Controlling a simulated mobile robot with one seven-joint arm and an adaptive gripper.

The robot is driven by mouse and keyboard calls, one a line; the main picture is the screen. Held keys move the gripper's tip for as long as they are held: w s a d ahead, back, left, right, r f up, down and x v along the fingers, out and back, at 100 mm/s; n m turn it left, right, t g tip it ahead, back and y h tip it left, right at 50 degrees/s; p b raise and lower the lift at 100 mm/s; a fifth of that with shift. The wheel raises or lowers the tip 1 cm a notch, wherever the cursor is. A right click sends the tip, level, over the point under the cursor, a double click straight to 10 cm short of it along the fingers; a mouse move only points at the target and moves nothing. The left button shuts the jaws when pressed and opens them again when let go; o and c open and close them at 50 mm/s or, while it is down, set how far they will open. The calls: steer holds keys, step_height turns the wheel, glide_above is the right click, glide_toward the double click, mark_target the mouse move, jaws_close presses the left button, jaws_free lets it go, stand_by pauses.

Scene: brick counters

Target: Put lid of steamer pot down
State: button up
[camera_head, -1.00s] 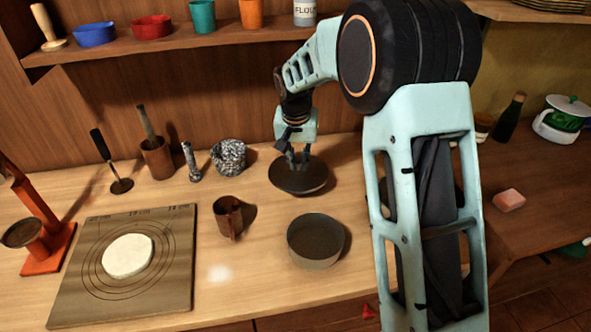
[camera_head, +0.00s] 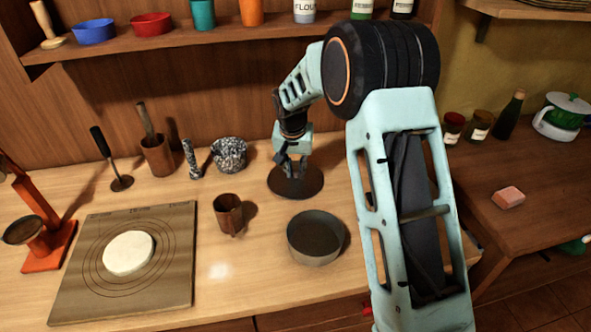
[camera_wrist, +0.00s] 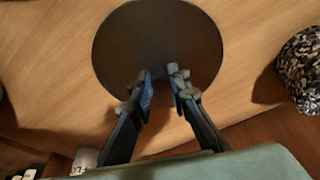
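The steamer pot lid (camera_head: 310,188) is a dark round disc that lies on the wooden counter, near the back. It fills the upper middle of the wrist view (camera_wrist: 125,45). My gripper (camera_head: 292,175) is right above it, pointing down, with its fingertips close to the middle of the lid. In the wrist view the two fingers (camera_wrist: 160,82) stand apart with a gap between them. A small dark knob shows faintly in this gap. A round dark open pot (camera_head: 316,257), likely the steamer pot, stands in front of the lid.
A brown mug (camera_head: 228,213) stands left of the pot. A speckled mortar (camera_head: 230,155) and its pestle (camera_head: 191,160) are left of the lid. A board with dough (camera_head: 128,254) lies at front left. A shelf (camera_head: 190,40) runs behind. The counter between mug and board is bare.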

mark_target(294, 186)
steer(key=o, duration=0.3)
steer(key=shift+r, duration=0.1)
steer(key=shift+r, duration=0.25)
steer(key=v, duration=1.1)
steer(key=shift+s+r, duration=0.1)
steer(key=shift+r, duration=0.25)
